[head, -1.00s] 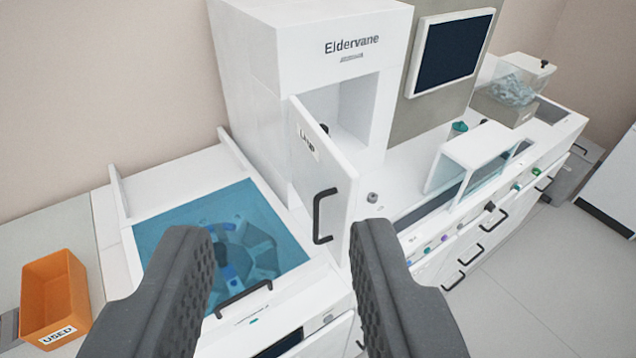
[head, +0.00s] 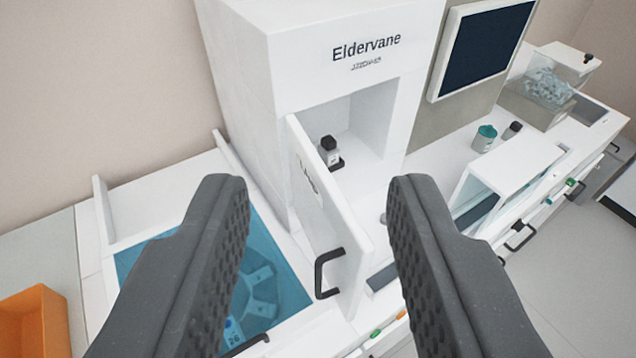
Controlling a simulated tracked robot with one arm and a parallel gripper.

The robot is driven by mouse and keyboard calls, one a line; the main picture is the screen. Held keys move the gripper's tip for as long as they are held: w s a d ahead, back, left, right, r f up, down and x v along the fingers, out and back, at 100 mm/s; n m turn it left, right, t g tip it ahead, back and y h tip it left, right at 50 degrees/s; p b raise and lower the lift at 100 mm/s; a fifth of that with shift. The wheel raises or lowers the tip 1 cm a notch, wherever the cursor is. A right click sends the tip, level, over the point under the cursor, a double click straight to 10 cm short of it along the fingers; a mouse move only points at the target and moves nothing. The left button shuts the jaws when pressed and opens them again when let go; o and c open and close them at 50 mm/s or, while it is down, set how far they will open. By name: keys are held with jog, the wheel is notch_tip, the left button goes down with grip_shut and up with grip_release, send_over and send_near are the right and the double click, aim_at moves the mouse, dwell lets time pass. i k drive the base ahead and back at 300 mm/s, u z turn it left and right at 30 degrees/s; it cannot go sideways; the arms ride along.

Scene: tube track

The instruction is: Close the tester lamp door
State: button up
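The tester lamp door (head: 328,210) is a white hinged panel that stands open on the white Eldervane cabinet (head: 245,100). It swings out toward me from the left side of the opening. A black bar handle (head: 320,275) is on its outer face, near the free edge. Inside the compartment a small dark-capped bottle (head: 329,150) stands on a dark holder. My gripper (head: 318,190) is open and empty. In the picture its fingers lie on either side of the door, and I see no contact with it.
A blue-lidded centrifuge (head: 265,285) is at lower left, partly behind my left finger. An orange bin (head: 32,325) is at far left. To the right are a wall screen (head: 482,50), a white hood (head: 510,165), a teal-capped jar (head: 484,138) and a clear box (head: 540,100).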

aim_at(343, 249)
jog(key=z, duration=0.1)
jog(key=i, duration=0.45)
jog(key=u, duration=0.8)
jog(key=k, duration=1.5)
jog(key=z, duration=0.8)
jog(key=i, duration=1)
jog(key=u, duration=0.05)
